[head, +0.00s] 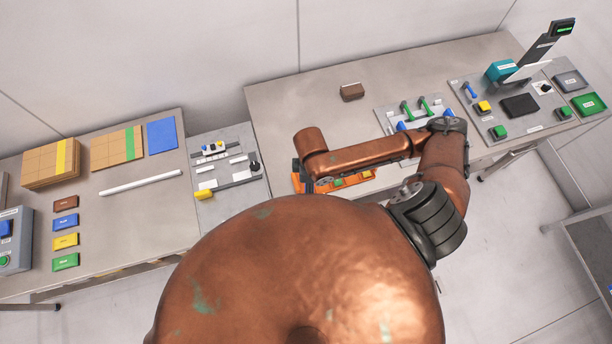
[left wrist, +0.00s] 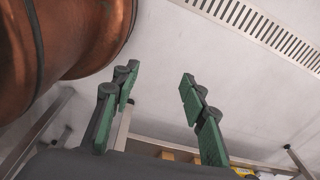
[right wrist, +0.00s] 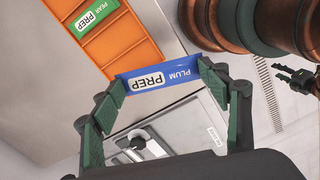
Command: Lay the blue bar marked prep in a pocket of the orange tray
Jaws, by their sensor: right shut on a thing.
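The blue bar (right wrist: 140,79), labelled PLUM PREP, is between the fingertips of my right gripper (right wrist: 162,76), which is shut on it. In the right wrist view the bar is beside the near end of the orange tray (right wrist: 126,45); I cannot tell whether they touch. A green bar (right wrist: 94,14) labelled PEAR PREP lies in a tray pocket. In the head view the tray (head: 352,183) is partly hidden by my right arm, as is my right gripper. My left gripper (left wrist: 157,82) is open and empty in the left wrist view, away from the tables.
A grey panel with a metal fixture (right wrist: 148,143) lies below the held bar. On the left table are brown, blue (head: 65,222), yellow and green bars. A brown block (head: 352,92) stands behind the tray. A panel with green handles (head: 408,111) is to the tray's right.

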